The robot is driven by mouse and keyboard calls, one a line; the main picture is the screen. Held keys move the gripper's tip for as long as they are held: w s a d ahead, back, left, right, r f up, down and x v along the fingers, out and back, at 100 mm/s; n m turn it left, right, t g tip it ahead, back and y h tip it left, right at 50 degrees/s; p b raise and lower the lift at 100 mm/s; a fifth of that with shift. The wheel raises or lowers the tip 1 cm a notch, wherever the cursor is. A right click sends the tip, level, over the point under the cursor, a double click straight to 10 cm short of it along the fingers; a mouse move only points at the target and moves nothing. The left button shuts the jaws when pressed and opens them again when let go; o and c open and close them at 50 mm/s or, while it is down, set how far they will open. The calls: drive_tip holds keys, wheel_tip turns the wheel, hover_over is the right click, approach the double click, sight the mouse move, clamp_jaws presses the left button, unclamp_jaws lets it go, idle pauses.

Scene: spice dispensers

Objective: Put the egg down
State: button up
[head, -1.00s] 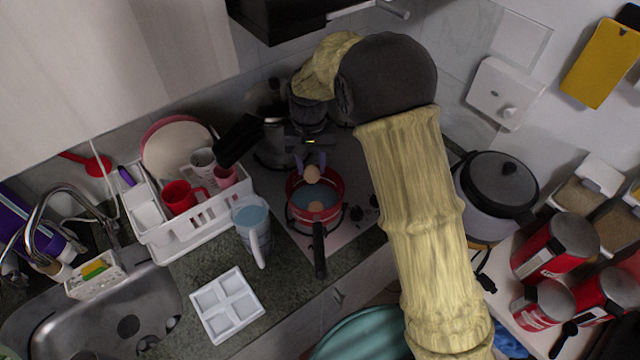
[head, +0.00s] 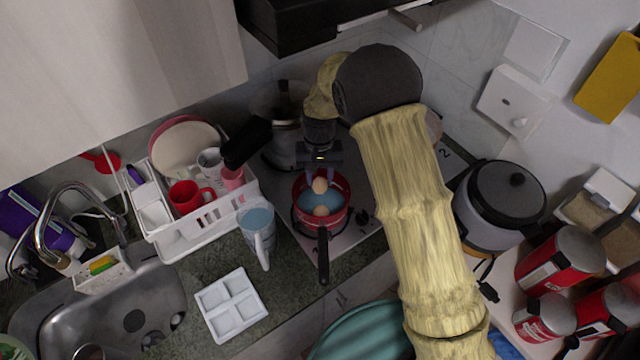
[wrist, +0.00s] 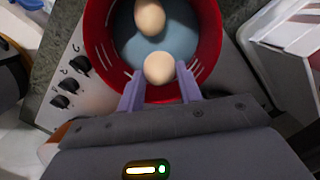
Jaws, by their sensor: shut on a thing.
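The held egg (head: 320,186) is pale brown and sits between the fingertips of my gripper (head: 320,174), which is shut on it. In the wrist view the same egg (wrist: 159,67) shows between the two purple fingers (wrist: 160,85), inside the outline of the red pot (wrist: 207,30). A second egg (head: 321,210) lies in the pot's bluish water, and it also shows in the wrist view (wrist: 149,18). The red pot (head: 342,213) stands on the stove with its dark handle toward the counter front. Whether the held egg touches the water cannot be told.
A large lidded pot (head: 286,152) stands behind the red pot. A mug of water (head: 257,225) and a white dish rack (head: 203,228) stand to the left. An empty white four-compartment tray (head: 231,305) lies on the counter. A rice cooker (head: 500,205) is at the right.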

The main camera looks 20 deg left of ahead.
sight(321, 182)
drive_tip(key=shift+w+f, duration=0.1)
drive_tip(key=shift+w, duration=0.05)
drive_tip(key=shift+d, duration=0.1)
wheel_tip(321, 182, down, 3)
drive_tip(key=shift+w+r+p, duration=0.1)
drive_tip(key=shift+w+p, duration=0.05)
drive_tip(key=shift+p, duration=0.45)
drive_tip(key=shift+d+f, duration=0.1)
drive_tip(key=shift+f, duration=0.4)
drive_tip(key=shift+a, duration=0.2)
drive_tip(key=o, duration=0.7)
drive_tip(key=shift+s+a, duration=0.1)
drive_tip(key=shift+s, duration=0.15)
drive_tip(key=shift+o, duration=0.2)
drive_tip(key=shift+w+r, duration=0.1)
drive_tip(key=shift+r, duration=0.05)
drive_tip(key=r, duration=0.2)
drive_tip(key=r+b, duration=0.1)
drive_tip(key=r, duration=0.1)
drive_tip(key=r+b, duration=0.1)
drive_tip(key=r, duration=0.2)
drive_tip(key=shift+w+r, duration=0.1)
drive_tip(key=shift+w, duration=0.25)
